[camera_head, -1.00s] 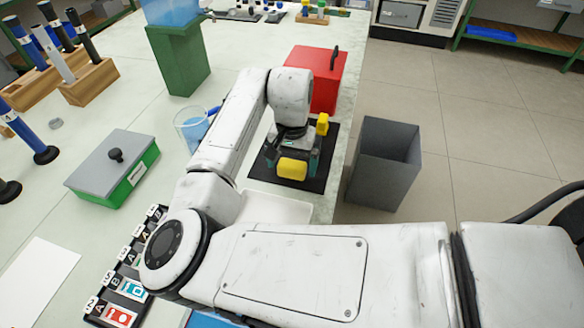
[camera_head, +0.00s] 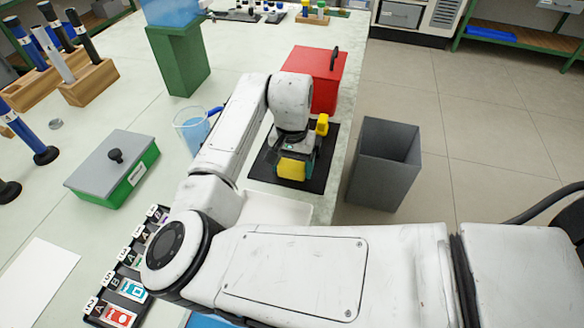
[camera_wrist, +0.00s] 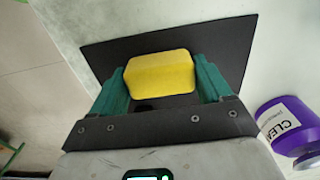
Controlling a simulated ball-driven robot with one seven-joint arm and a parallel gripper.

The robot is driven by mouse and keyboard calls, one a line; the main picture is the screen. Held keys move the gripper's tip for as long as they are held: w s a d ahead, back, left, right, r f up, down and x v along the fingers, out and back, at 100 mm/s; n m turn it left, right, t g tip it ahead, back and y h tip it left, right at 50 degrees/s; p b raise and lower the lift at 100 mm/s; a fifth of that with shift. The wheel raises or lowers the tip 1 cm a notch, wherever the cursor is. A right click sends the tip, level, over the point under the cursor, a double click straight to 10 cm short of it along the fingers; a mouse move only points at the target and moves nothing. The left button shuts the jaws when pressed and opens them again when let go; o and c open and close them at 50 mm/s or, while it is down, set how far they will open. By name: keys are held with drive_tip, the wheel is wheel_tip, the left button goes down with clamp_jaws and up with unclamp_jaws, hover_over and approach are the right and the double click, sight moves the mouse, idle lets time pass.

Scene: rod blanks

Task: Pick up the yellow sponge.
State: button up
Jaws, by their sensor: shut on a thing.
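The yellow sponge (camera_wrist: 160,75) sits between the two teal fingers of my gripper (camera_wrist: 163,85) in the wrist view. Both fingers touch its sides, and my gripper is shut on it. In the head view the sponge (camera_head: 291,169) shows at the end of my gripper (camera_head: 294,160), over the black mat (camera_head: 258,170). The mat also shows in the wrist view (camera_wrist: 105,52). I cannot tell whether the sponge still touches the mat.
A small yellow object (camera_head: 322,124) stands at the mat's back right. A red box (camera_head: 328,75) is behind it, and a grey bin (camera_head: 383,165) stands right of the table. A clear jug (camera_head: 190,130) is at left. A purple container (camera_wrist: 287,122) lies right in the wrist view.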

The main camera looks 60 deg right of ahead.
drive_tip(key=shift+r, duration=0.1)
drive_tip(key=shift+r, duration=0.6)
drive_tip(key=s+a+r, duration=0.2)
drive_tip(key=s+r, duration=0.9)
drive_tip(key=s, duration=0.2)
drive_tip(key=shift+s+a+r+p, duration=0.25)
drive_tip(key=shift+s+r+p, duration=0.05)
drive_tip(key=shift+s+p, duration=0.1)
drive_tip(key=o, duration=0.4)
drive_tip(key=shift+c, duration=1.4)
